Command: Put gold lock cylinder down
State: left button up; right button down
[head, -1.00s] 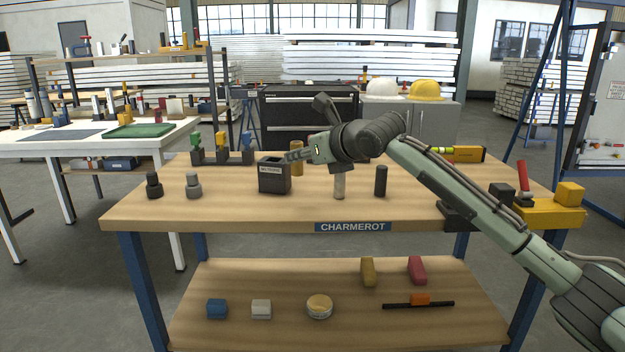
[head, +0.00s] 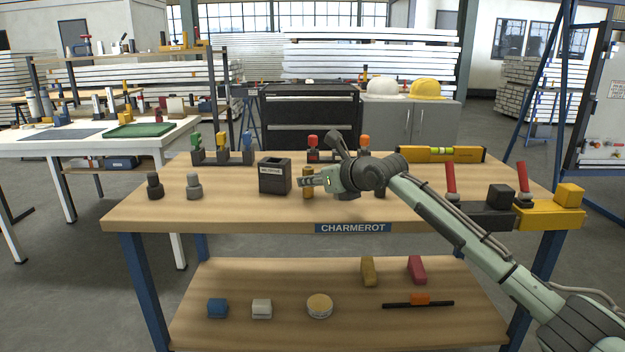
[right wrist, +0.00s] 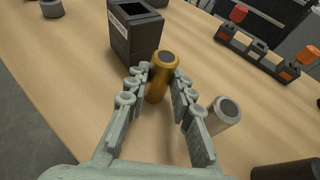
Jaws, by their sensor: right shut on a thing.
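The gold lock cylinder (head: 308,190) is upright at the middle of the workbench (head: 230,212), right of a dark open-topped box (head: 274,180). My right gripper (head: 305,181) is shut on it from the side. In the right wrist view the cylinder (right wrist: 160,80) sits between the two fingers, its dark top facing up. Its base is at or very near the bench top; I cannot tell whether it touches. My left gripper is not in view.
In the right wrist view a silver cylinder (right wrist: 225,114) stands close beside the right finger, with a dark cylinder (right wrist: 288,170) beyond. Two knobbed pieces, one dark (head: 154,186) and one grey (head: 194,186), stand at left. The bench front is clear.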

jog(key=c, duration=1.7)
grip_release()
jog(key=shift+f, duration=0.1)
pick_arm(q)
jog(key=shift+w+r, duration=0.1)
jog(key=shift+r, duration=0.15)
pick_arm(e)
jog(key=shift+o, duration=0.5)
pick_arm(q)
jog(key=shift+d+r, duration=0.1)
pick_arm(e)
jog(key=shift+s+d+r, duration=0.15)
jog(key=shift+r, duration=0.05)
jog(key=v, duration=1.1)
jog(key=shift+s+d+r+b, duration=0.1)
jog(key=shift+s+r+b, duration=0.05)
jog(key=shift+s+b, duration=0.15)
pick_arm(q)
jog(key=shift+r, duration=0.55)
